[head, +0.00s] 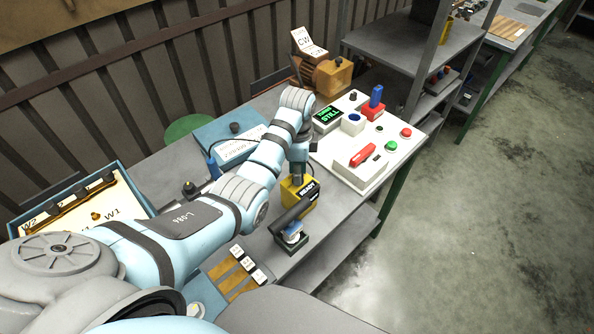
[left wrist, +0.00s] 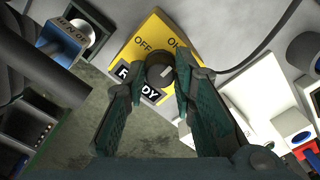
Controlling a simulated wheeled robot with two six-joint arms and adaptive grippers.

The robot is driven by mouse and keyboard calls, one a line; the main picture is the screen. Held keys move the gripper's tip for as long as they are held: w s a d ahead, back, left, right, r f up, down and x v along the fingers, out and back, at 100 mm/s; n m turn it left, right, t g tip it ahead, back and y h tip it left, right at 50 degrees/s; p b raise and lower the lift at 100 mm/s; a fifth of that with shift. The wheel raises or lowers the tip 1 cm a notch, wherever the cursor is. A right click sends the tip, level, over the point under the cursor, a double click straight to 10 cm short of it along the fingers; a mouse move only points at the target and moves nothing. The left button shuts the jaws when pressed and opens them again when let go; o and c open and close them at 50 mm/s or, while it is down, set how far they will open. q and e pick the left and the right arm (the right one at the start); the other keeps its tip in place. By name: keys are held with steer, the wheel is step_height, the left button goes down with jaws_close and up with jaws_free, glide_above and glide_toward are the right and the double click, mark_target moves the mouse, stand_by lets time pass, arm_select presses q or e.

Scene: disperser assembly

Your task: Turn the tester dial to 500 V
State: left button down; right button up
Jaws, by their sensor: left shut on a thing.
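The yellow tester (head: 311,203) stands on the bench in the head view, with a READY display on its side. In the left wrist view its yellow face (left wrist: 141,48) shows an OFF label at upper left and another label at upper right, partly covered by a finger. My left gripper (left wrist: 160,84) is shut on the dial, one finger on each side. In the head view my left gripper (head: 297,178) reaches down onto the tester from above. My right gripper is not in view.
A white control panel (head: 345,176) with buttons, a red handle and a green STILL display lies beyond the tester. A dark block with a blue part (head: 292,235) sits just in front. A tilted board (head: 85,208) marked W1, W2 stands at left. A cable runs near the tester.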

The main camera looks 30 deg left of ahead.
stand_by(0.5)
arm_select(q)
steer(key=c, duration=1.3)
jaws_free()
steer(key=shift+w, duration=0.1)
